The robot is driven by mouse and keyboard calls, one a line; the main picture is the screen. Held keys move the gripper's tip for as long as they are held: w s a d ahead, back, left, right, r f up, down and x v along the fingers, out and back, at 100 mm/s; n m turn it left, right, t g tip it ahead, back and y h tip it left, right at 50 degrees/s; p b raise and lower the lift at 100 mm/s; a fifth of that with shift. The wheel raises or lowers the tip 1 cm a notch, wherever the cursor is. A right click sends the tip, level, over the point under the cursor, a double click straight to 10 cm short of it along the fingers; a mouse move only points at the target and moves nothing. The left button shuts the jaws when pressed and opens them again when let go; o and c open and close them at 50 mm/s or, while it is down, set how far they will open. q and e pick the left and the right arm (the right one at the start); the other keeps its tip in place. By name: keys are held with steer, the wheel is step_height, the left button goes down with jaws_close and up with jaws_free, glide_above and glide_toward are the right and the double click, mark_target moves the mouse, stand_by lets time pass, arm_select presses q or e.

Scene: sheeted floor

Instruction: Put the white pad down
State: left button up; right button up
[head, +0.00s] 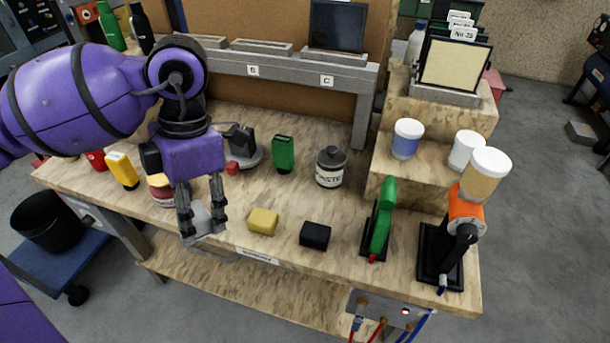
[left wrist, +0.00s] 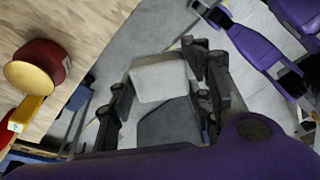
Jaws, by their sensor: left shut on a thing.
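The white pad (left wrist: 158,78) is a pale, squarish block held between the fingers of my left gripper (left wrist: 160,88) in the left wrist view. In the head view my left gripper (head: 204,232) points down by the bench's front edge, left of the yellow block, shut on the pad (head: 201,217), which looks light grey there. The fingers hide part of the pad. In the left wrist view, floor shows around the pad, with the bench to the left. I cannot tell its exact height.
On the wooden bench (head: 215,263), a yellow block (head: 263,221) and a black block (head: 315,235) lie to the right of my gripper. A grey-lidded jar (head: 330,166) and green case (head: 283,153) stand behind. A red-and-cream round object (head: 161,190) stands close on the left.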

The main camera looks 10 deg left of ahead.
arm_select(q)
steer(key=n, duration=0.1)
steer(key=s+n, duration=0.1)
steer(key=n, duration=0.2)
steer(key=shift+s+d+t+h, duration=0.2)
steer(key=shift+d+t+h, duration=0.05)
steer(key=shift+t+h, duration=0.15)
steer(key=shift+s+d+n+t, duration=0.15)
steer(key=shift+n+t, duration=0.35)
steer(key=shift+n, duration=0.6)
steer(key=shift+t, duration=0.3)
